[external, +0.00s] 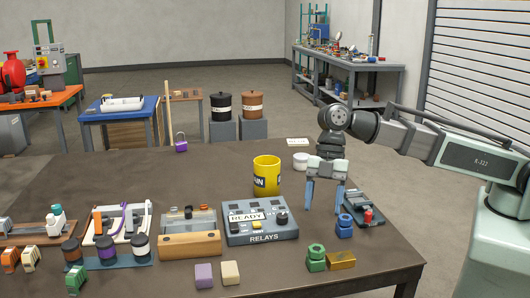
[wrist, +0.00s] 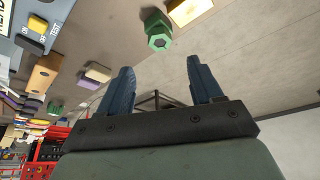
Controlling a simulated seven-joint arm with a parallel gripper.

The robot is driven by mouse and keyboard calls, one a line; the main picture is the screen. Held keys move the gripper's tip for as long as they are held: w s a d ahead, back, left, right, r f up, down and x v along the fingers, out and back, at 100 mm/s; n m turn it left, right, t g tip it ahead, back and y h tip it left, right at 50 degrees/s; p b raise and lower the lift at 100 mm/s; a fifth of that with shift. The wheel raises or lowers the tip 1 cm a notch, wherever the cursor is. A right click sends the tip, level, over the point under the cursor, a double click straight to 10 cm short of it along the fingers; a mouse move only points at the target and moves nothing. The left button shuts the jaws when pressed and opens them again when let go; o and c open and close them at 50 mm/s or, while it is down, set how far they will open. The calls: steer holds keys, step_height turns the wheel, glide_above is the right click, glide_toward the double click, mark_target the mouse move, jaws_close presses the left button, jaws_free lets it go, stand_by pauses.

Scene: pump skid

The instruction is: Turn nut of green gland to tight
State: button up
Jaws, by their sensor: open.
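The green gland (external: 316,259) stands on the brown table near its front right, with a hexagonal nut (external: 316,250) on top. In the wrist view the green gland (wrist: 157,28) lies beyond my fingertips, near the top of the picture. My gripper (external: 324,206) has two blue fingers pointing down, apart, with nothing between them. It is above the table, clear of the gland. In the wrist view my gripper (wrist: 163,68) also shows an empty gap. I cannot tell how tight the nut is.
A brass-coloured block (external: 341,260) sits right beside the green gland. A blue gland (external: 344,226) stands just behind, near a dark device with a red part (external: 367,215). The relay box (external: 262,222) and yellow mug (external: 266,176) are to the left. Bare table lies at the front right.

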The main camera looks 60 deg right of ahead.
mark_target(317, 248)
steer(key=x, duration=1)
steer(key=shift+f, duration=0.25)
steer(key=shift+c, duration=0.5)
steer(key=c, duration=1)
steer(key=shift+o, duration=0.2)
